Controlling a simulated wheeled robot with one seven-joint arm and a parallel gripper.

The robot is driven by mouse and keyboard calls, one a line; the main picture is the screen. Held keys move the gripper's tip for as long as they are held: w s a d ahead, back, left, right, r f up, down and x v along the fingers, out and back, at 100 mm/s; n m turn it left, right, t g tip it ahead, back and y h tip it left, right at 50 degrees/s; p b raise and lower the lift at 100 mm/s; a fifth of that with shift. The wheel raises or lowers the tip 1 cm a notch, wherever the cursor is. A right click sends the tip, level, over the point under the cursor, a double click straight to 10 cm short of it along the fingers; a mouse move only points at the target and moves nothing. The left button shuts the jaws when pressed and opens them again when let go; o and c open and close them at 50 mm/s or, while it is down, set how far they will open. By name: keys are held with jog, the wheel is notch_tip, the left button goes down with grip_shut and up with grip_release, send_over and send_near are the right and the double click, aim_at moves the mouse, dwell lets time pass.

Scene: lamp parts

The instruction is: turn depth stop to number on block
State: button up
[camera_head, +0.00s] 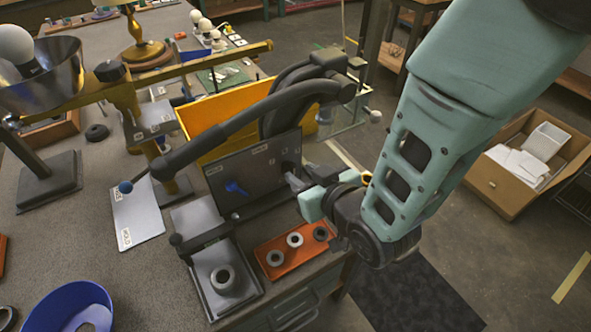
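A dark upright panel (255,172) on the press carries a small blue pointer-shaped knob (235,188), which I take to be the depth stop. Small white labels sit around it near the panel's edges, too small to read. A grey block (225,281) with a round ring on top sits below the panel at the table's front; I can make out no number on it. My gripper (294,182) is at the panel's right edge, apart from the blue knob. Its fingers are small and partly hidden, so its opening is unclear.
The press's long dark lever (235,122) reaches left above the panel. A yellow bin (215,112) stands behind. An orange tray (288,252) with 3 rings lies below my gripper. A blue bowl (62,303) is at front left; a labelled grey plate (138,214) lies left.

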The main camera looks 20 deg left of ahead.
aim_at(294, 169)
jog(key=shift+x, duration=1.9)
jog(key=shift+d, duration=0.1)
grip_shut()
